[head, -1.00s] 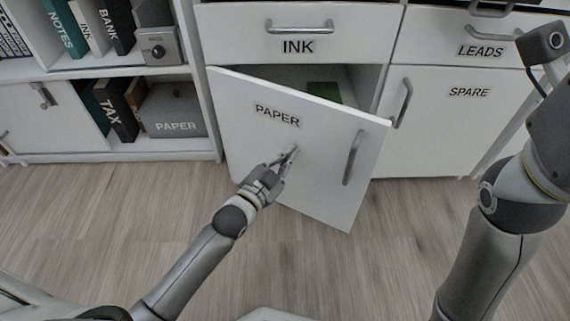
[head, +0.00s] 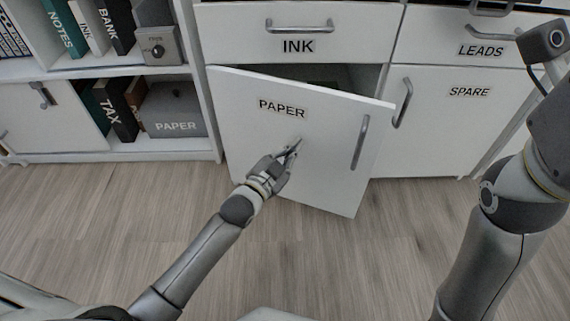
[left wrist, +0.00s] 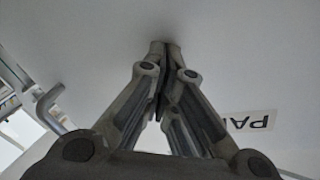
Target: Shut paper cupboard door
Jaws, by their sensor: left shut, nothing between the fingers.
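The white paper cupboard door (head: 325,178), labelled PAPER, stands partly open in the head view, hinged at its left side. Its grey bar handle (head: 360,143) is near the free right edge. My left gripper (head: 296,148) is shut and empty, with its fingertips at the front face of the door, left of the handle. In the left wrist view the shut fingertips (left wrist: 164,48) meet or nearly meet the door surface (left wrist: 235,50), with part of the label (left wrist: 250,121) to the right. The handle (left wrist: 52,108) shows at left. My right gripper is not clearly in view.
The INK drawer (head: 280,45) is above the door and the SPARE cupboard (head: 455,130) is to its right. An open shelf with binders and a PAPER box (head: 172,112) is at left. My right arm is at right. The wooden floor (head: 345,255) in front is clear.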

